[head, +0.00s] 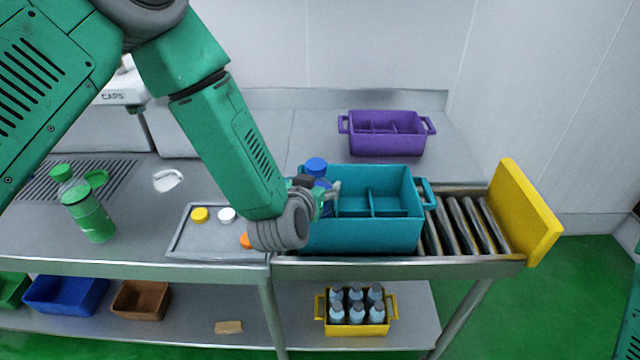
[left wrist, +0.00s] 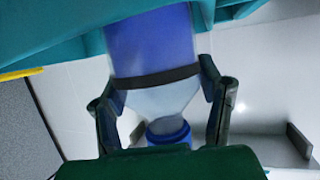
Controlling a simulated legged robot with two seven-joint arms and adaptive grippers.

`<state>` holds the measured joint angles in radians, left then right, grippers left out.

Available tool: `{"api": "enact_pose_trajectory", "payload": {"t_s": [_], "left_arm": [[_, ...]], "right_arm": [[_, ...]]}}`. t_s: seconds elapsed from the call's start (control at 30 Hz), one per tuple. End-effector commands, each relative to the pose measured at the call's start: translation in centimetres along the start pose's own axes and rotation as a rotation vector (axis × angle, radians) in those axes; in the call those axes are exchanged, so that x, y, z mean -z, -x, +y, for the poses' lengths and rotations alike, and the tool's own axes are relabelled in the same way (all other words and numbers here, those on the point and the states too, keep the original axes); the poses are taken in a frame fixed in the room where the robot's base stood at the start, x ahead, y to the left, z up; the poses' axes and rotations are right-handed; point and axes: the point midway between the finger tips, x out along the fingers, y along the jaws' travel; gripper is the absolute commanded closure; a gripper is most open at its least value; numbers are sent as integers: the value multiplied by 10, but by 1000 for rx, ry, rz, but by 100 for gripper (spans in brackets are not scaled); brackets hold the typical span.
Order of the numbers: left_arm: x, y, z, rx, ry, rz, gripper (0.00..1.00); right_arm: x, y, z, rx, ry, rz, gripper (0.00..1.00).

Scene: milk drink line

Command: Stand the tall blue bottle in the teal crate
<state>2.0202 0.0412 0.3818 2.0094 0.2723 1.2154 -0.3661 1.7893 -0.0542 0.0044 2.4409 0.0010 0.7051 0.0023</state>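The tall blue bottle (head: 317,167) is at the left end of the teal crate (head: 360,236), upright as far as I can see, its blue cap above the rim. My left gripper (head: 322,187) is around its upper part. In the left wrist view the gripper's fingers (left wrist: 163,88) lie against both sides of the bottle (left wrist: 150,48), near its dark band and clear shoulder. The crate's teal wall (left wrist: 50,35) shows behind. The bottle's base is hidden, so I cannot tell whether it touches the crate floor. My right gripper is not in view.
The crate's visible right compartments look empty. A purple crate (head: 387,143) stands behind. Rollers and a yellow end plate (head: 530,212) are at right. A grey tray (head: 190,240) with caps and a green bottle (head: 90,212) are at left. A yellow crate of bottles (head: 357,326) sits below.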

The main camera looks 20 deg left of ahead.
Motion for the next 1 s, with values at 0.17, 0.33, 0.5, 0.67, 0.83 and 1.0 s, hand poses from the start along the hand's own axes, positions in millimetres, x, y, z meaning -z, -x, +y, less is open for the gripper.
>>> {"api": "enact_pose_trajectory", "payload": {"t_s": [0.17, 0.33, 0.5, 0.67, 0.83, 1.0], "left_arm": [[1, 0, 3, 1, -3, 0, 22], [3, 1, 5, 1, -5, 0, 22], [3, 20, 5, -1, -6, -1, 22], [2, 54, 4, -3, -5, -2, 22], [2, 89, 2, -2, -4, -2, 22], [2, 112, 3, 0, -3, -1, 22]], "right_arm": [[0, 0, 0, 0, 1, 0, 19], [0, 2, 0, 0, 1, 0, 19], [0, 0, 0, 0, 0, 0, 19], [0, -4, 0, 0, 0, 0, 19], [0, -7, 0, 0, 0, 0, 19], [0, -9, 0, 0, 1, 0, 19]]}}
